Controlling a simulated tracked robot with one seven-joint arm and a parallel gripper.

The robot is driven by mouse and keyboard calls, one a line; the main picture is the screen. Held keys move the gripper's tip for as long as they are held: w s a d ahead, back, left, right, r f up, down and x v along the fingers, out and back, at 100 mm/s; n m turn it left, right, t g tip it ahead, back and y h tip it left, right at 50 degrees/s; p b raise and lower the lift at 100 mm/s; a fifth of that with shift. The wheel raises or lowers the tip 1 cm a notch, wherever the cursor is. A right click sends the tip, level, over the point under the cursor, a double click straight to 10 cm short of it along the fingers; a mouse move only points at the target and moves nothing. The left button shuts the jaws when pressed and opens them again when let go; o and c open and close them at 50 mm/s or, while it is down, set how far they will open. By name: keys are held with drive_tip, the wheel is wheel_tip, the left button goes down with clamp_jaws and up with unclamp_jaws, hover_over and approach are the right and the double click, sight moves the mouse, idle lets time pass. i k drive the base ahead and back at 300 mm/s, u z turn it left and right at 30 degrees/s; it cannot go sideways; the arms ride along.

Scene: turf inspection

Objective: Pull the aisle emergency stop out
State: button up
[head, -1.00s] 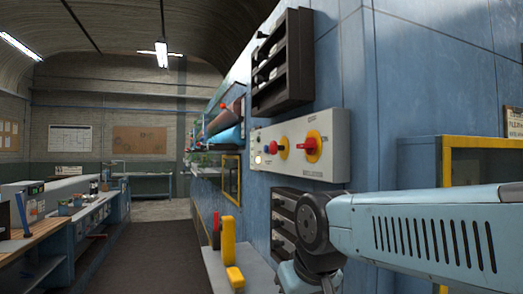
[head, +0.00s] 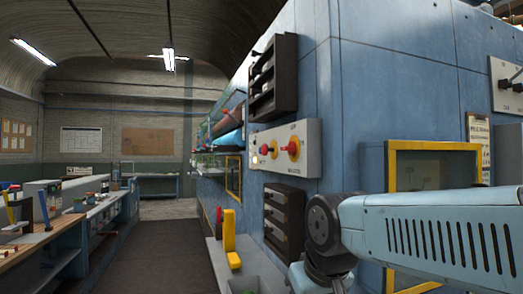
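A pale control panel (head: 309,162) is fixed to the blue wall, right of the aisle. On it a red mushroom-shaped knob (head: 267,149) stands out on the left. To its right is a red handle (head: 292,150) on a yellow disc. A small lit white lamp (head: 255,161) is at the left end. The labels are too small to read, so I cannot tell for certain which is the aisle stop, nor whether it is pressed in. My light-blue arm crosses the lower right, below the panel. My gripper is out of view.
Dark racks (head: 273,78) hang above and below the panel. A yellow upright bracket (head: 229,238) stands on a ledge below. A yellow-framed cabinet (head: 434,145) is behind my arm. Workbenches (head: 100,215) line the left. The dark aisle floor (head: 165,250) between is clear.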

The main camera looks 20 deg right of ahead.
sight(265, 149)
drive_tip(key=z, duration=1.85)
drive_tip(key=k, duration=0.65)
drive_tip(key=u, duration=1.75)
drive_tip(key=i, duration=0.95)
drive_tip(key=u, duration=0.05)
